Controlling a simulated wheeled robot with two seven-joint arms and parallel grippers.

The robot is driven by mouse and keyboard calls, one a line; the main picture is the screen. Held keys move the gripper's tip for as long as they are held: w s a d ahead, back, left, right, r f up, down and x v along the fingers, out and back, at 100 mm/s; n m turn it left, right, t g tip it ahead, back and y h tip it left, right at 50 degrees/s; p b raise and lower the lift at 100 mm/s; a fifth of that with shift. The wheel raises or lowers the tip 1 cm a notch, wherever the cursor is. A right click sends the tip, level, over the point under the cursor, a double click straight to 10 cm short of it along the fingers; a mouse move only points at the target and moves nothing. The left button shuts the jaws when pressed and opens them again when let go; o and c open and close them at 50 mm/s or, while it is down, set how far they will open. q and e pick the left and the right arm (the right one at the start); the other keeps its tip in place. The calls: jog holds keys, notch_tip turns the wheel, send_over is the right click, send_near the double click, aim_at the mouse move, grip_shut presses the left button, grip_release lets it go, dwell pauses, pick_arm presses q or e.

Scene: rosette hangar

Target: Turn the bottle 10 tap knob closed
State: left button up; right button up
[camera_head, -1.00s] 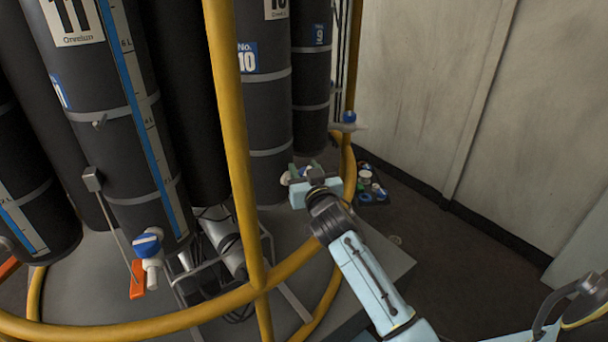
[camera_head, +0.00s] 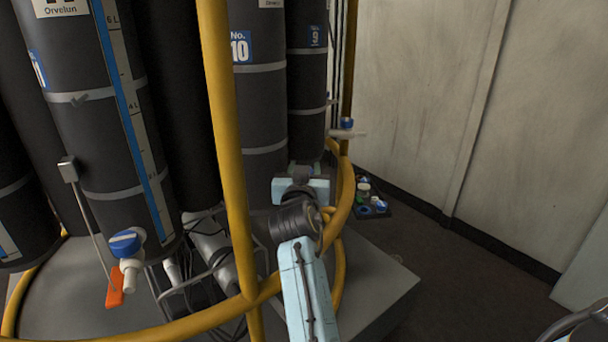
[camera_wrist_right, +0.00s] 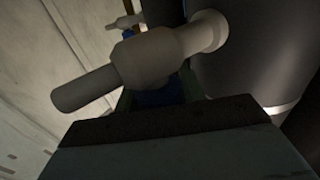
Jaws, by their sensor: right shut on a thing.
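Bottle 10 (camera_head: 262,108) is a tall dark cylinder with a blue "No. 10" label, standing behind the yellow rail. My right gripper (camera_head: 302,180) is at its lower right side, and its jaws hide the tap in the head view. In the right wrist view, the white tap body (camera_wrist_right: 150,62) joins the dark bottle at upper right, its spout pointing lower left. The blue tap knob (camera_wrist_right: 160,97) shows just below it, mostly hidden by my right gripper (camera_wrist_right: 165,118), which is shut on it.
The yellow rail (camera_head: 222,130) crosses in front of the bottles and curves close around my right arm. Bottle 11 (camera_head: 95,140), with a blue-knobbed tap (camera_head: 125,243), stands at left. Another blue-knobbed tap (camera_head: 347,124) is behind. A dark tray (camera_head: 360,208) lies on the floor.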

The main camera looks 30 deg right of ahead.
pick_arm(q)
jog(key=shift+w+d, duration=0.2)
jog(key=shift+d, duration=0.1)
jog(key=shift+w, duration=0.1)
pick_arm(e)
jog(key=o, duration=1)
notch_tip(320, 180, up, 9)
jog(key=shift+f+p, duration=0.1)
jog(key=shift+p, duration=0.95)
jog(key=shift+r, duration=0.65)
pick_arm(q)
jog(key=d+r, duration=0.2)
jog(key=shift+d+r+h, duration=0.1)
jog(key=shift+d+h, duration=0.2)
jog(key=shift+d, duration=0.1)
jog(key=shift+s+a, duration=0.2)
jog(key=shift+a, duration=0.05)
jog(key=shift+s, duration=0.1)
pick_arm(e)
jog(key=shift+f, duration=0.1)
